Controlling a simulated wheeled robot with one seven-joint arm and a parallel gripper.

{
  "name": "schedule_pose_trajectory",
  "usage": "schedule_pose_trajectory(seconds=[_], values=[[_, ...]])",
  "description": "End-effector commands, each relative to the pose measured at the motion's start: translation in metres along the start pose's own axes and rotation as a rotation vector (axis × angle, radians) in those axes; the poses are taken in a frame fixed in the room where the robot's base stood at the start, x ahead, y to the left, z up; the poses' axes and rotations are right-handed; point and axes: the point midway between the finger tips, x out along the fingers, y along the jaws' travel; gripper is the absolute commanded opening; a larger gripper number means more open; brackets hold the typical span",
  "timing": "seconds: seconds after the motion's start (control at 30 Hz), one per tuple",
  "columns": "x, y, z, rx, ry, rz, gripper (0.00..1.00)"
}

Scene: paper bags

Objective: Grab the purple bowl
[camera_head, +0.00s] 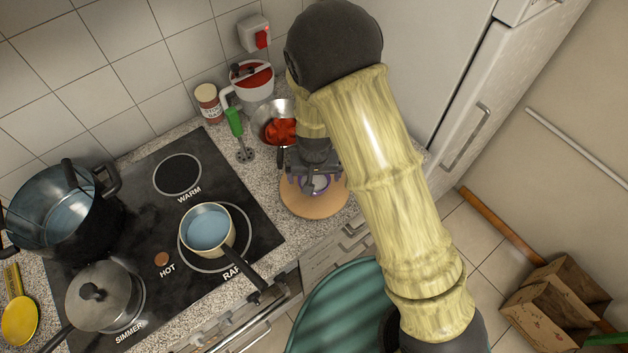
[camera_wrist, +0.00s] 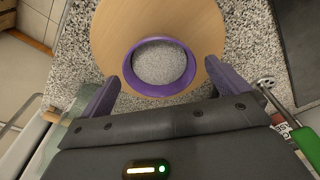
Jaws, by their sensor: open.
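The purple bowl (camera_wrist: 160,92) is a small round bowl with a purple rim and a speckled grey inside; I cannot tell whether that is content. It sits upright on a round wooden board (camera_wrist: 110,30). In the head view the bowl (camera_head: 324,186) shows only partly, under my gripper (camera_head: 312,176). In the wrist view my gripper (camera_wrist: 169,76) is open, with one purple finger on each side of the bowl's near part. Nothing is held. I cannot tell whether the fingers touch the rim or how far above the board they are.
Left of the board (camera_head: 300,207) is a black stove (camera_head: 150,215) with a cream saucepan (camera_head: 208,228) and other pots. A metal bowl with red content (camera_head: 278,128), a jar (camera_head: 208,102) and a green-handled tool (camera_head: 235,122) stand behind. The fridge (camera_head: 430,70) is at right.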

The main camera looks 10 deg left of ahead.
Motion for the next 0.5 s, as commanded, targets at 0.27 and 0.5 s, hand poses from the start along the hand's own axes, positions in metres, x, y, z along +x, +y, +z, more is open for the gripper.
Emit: schedule_pose_trajectory(seconds=[0.27, 0.5], values=[[0.024, 0.000, 0.000, 0.000, -0.001, 0.000, 1.00], [0.025, 0.000, 0.000, 0.000, 0.001, 0.000, 1.00]])
